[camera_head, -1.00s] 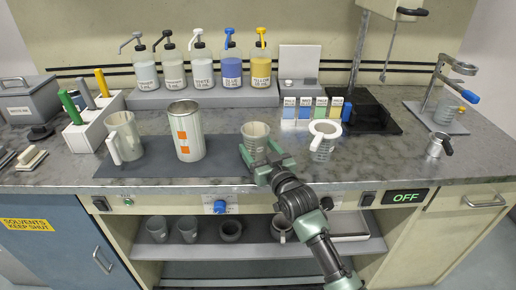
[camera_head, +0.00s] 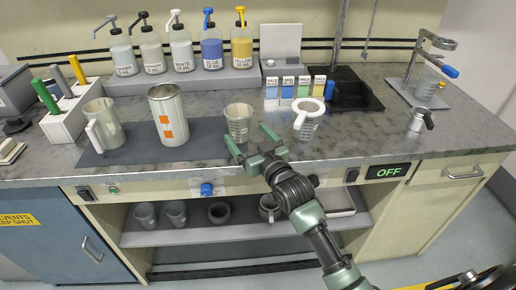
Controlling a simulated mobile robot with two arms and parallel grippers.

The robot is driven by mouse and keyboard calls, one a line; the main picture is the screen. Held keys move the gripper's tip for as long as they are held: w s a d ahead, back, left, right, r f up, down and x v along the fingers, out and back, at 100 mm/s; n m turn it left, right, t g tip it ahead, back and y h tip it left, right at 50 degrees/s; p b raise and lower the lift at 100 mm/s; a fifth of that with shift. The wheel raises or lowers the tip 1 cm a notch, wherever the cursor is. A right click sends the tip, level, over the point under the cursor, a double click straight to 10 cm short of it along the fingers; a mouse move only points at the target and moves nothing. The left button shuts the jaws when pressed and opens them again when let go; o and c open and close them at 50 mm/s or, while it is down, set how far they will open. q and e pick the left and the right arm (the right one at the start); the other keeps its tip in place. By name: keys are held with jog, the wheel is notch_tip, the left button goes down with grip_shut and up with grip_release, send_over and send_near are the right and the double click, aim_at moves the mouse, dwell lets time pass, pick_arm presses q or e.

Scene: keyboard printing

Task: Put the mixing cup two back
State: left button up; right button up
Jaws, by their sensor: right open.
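A translucent, grey-beige mixing cup (camera_head: 238,120) stands upright at the right end of the dark mat (camera_head: 205,147). I see no label that tells which mixing cup it is. My right gripper (camera_head: 252,141) is open and empty, just in front and to the right of this cup. Its left finger is close to the cup's base; I cannot tell whether they touch. Two similar cups, one on the left (camera_head: 145,215) and one on the right (camera_head: 176,212), stand on the shelf below the counter. My left gripper is not in view.
A handled jug (camera_head: 104,125) and a tall can (camera_head: 171,128) with orange patches stand left on the mat. A cup with a white strainer (camera_head: 307,108) stands right of my gripper. Pump bottles (camera_head: 182,50) line the back. The counter's right front is clear.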

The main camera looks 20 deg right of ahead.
jog(key=s+d, duration=0.1)
jog(key=s, duration=0.7)
